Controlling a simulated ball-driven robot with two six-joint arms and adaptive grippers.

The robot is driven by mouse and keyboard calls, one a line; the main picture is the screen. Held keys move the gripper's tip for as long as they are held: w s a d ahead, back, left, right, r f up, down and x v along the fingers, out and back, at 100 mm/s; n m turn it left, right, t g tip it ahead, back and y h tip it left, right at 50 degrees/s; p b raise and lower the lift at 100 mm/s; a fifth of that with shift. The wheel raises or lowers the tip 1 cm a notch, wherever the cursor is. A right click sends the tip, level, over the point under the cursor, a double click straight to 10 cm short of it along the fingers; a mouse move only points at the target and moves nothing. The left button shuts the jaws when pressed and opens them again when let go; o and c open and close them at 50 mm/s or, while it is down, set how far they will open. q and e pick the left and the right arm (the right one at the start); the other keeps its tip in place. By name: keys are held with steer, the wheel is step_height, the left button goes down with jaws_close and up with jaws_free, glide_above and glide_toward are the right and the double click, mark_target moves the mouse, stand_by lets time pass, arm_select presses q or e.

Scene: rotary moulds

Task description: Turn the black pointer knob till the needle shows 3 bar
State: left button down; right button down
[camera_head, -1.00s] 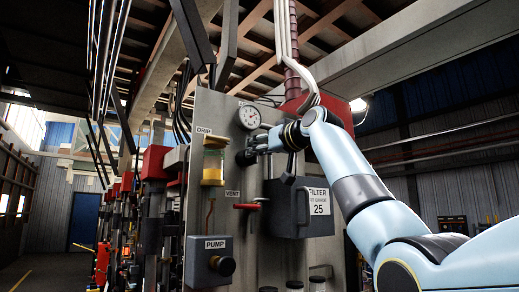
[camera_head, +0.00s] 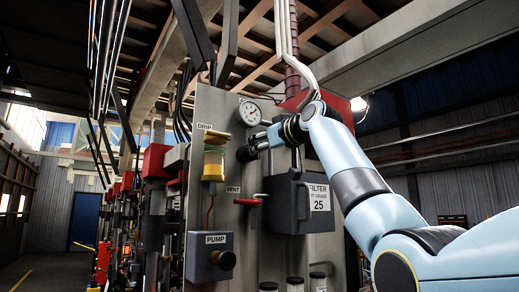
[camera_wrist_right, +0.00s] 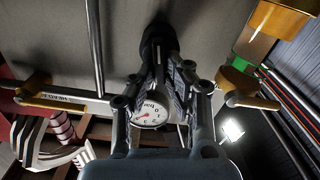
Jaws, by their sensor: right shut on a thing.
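The black pointer knob (camera_head: 243,155) is on the upright grey panel, below the round white gauge (camera_head: 250,113). In the right wrist view the knob (camera_wrist_right: 158,42) is a dark shape at the fingertips, its pointer mostly hidden. My right gripper (camera_head: 252,149) reaches in from the right and is shut on the knob. Its fingers (camera_wrist_right: 161,62) also close on it in the wrist view. The gauge (camera_wrist_right: 150,115) shows between the fingers there, with a reddish needle; the value is too small to read. My left gripper is not in view.
The yellow drip jar (camera_head: 213,163) is left of the knob. The red vent lever (camera_head: 247,201) is below it. The grey filter box (camera_head: 290,205) sits close under my right wrist. The pump box (camera_head: 208,262) is lower left.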

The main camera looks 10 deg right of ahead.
steer(key=shift+s+a+f+n+b, duration=0.15)
steer(key=shift+n+b, duration=0.55)
steer(key=shift+n, duration=1.2)
steer(key=shift+w+a+f+n+b, duration=0.15)
steer(key=shift+n+b, duration=0.5)
steer(key=shift+n, duration=1.25)
steer(key=shift+s, duration=0.1)
steer(key=c, duration=1.4)
jaws_free()
steer(key=shift+r, duration=0.1)
steer(key=shift+o, duration=0.2)
steer(key=shift+s, duration=0.1)
steer(key=v, duration=1.2)
